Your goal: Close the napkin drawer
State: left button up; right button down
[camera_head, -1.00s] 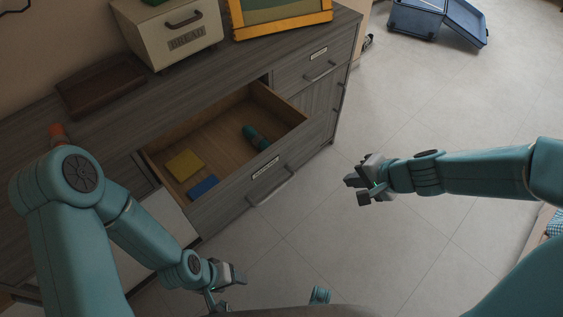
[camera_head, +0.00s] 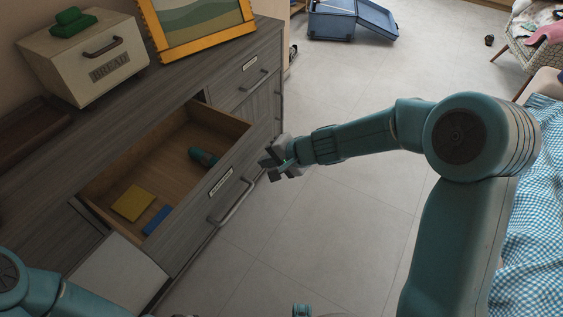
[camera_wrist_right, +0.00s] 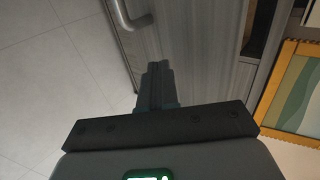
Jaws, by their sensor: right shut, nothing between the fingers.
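The napkin drawer (camera_head: 195,215) is pulled out of the grey wooden dresser in the head view. Inside lie a yellow flat item (camera_head: 133,203), a blue flat item (camera_head: 157,219) and a dark teal cylinder (camera_head: 204,156). The drawer's front has a label and a bar handle (camera_head: 236,203). My right gripper (camera_head: 270,166) is shut and empty, close to the drawer front's right end beyond the handle. In the right wrist view its fingers (camera_wrist_right: 157,80) point at the grey front (camera_wrist_right: 195,50), beside the handle (camera_wrist_right: 124,12); I cannot tell whether they touch. My left gripper is out of view.
A bread box (camera_head: 88,62) and a yellow-framed picture (camera_head: 160,38) stand on the dresser top. A blue open case (camera_head: 345,20) lies on the floor at the back. A blue checked cloth (camera_head: 540,190) is at the right. The tiled floor before the drawer is clear.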

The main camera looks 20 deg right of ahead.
jog(key=shift+w+a+r, duration=0.2)
jog(key=shift+w+a, duration=0.65)
jog(key=shift+w, duration=0.1)
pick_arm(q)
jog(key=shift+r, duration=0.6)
pick_arm(e)
jog(key=shift+f, duration=0.1)
